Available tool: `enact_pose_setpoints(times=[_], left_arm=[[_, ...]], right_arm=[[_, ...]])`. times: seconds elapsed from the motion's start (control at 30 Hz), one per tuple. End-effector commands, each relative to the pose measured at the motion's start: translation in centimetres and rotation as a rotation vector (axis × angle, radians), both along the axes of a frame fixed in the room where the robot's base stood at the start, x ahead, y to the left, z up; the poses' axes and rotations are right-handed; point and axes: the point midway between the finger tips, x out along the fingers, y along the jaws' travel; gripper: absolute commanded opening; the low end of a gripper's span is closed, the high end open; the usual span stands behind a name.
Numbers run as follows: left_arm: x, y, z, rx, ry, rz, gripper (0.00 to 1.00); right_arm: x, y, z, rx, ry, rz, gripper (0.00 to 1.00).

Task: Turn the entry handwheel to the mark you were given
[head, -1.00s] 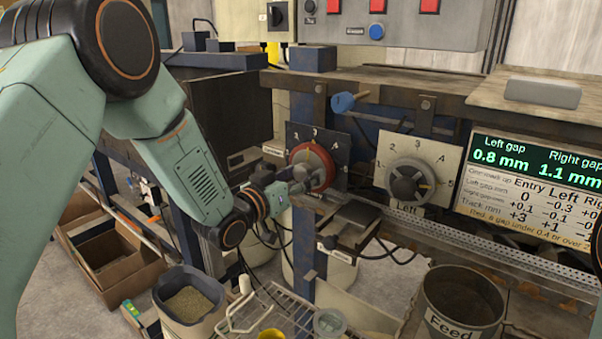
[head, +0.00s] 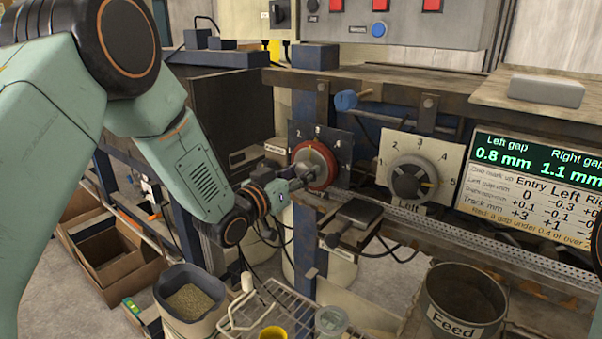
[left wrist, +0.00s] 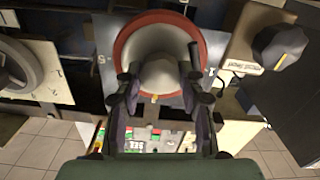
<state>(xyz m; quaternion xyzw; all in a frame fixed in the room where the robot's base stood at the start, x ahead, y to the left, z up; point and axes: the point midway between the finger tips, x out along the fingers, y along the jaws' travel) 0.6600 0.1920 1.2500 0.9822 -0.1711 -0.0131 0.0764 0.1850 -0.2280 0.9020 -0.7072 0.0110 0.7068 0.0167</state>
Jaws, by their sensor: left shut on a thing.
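In the left wrist view the fingers of my left gripper (left wrist: 161,95) lie on both sides of the pale hub (left wrist: 158,75), inside the red rim (left wrist: 128,42). A small yellow mark on the hub points up the plate, near 3; its exact reading is hard to tell. My right gripper is not in view.
A grey handwheel (head: 402,168) labelled Left stands to the right on a white plate. A display (head: 530,175) reads left gap 0.8 mm, right gap 1.1 mm. A Feed bucket (head: 463,318), wire rack (head: 258,309) and bin (head: 190,315) stand below.

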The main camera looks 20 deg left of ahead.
Motion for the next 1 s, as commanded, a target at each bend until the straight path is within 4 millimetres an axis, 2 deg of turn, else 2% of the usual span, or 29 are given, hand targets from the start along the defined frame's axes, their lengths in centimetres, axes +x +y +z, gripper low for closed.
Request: enact_pose_setpoints(times=[0.27, 1.0], left_arm=[[-0.1, -0.1, -0.1, 0.083, -0.029, -0.004, 0.07], [-0.1, -0.2, -0.2, 0.571, -0.205, -0.003, 0.07]], right_arm=[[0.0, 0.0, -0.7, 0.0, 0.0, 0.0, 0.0], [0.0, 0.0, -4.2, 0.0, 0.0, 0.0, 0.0]])
